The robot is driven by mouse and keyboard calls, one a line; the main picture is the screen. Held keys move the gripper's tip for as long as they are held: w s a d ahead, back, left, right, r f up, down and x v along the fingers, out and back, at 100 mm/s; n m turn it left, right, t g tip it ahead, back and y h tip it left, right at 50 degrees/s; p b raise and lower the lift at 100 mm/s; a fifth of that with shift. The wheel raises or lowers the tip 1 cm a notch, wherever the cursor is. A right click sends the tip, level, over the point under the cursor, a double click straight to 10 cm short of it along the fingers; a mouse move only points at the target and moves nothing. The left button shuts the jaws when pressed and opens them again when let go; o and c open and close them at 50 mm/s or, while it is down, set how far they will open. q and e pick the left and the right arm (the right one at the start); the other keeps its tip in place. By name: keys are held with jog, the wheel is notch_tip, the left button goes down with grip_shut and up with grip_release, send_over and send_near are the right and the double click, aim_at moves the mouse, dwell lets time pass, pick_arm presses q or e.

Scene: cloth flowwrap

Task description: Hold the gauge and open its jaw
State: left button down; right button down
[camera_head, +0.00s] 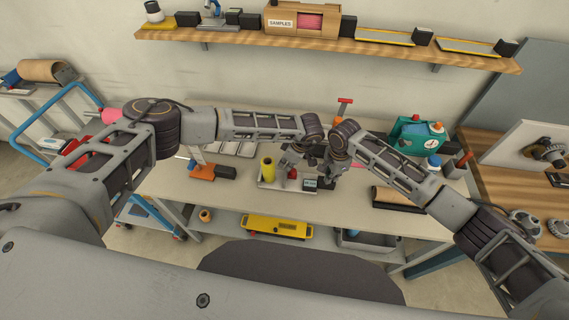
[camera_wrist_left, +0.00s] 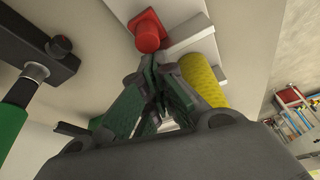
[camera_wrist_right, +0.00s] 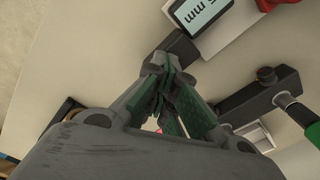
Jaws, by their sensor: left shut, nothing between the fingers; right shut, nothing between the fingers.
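A red knob (camera_wrist_left: 147,32) and a yellow cylinder (camera_wrist_left: 203,80) show by the pale body in the left wrist view. My left gripper (camera_head: 284,162) is shut and empty near the red knob. My right gripper (camera_head: 328,180) is shut and empty near the display end. Whether either touches the gauge cannot be told. The jaw itself is not clearly visible.
A black fixture with a green handle (camera_wrist_left: 14,120) stands close to both grippers. A wooden shelf (camera_head: 340,46) runs along the wall. The front table strip is mostly clear.

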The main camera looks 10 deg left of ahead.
aim_at(292, 170)
pick_arm(q)
jog(key=shift+d+r, duration=0.1)
pick_arm(e)
jog(key=shift+s+f, duration=0.1)
jog(key=shift+f, duration=0.05)
pick_arm(q)
jog(key=shift+v, duration=3.65)
pick_arm(e)
jog(key=shift+d, duration=0.1)
pick_arm(q)
jog(key=shift+r, duration=0.15)
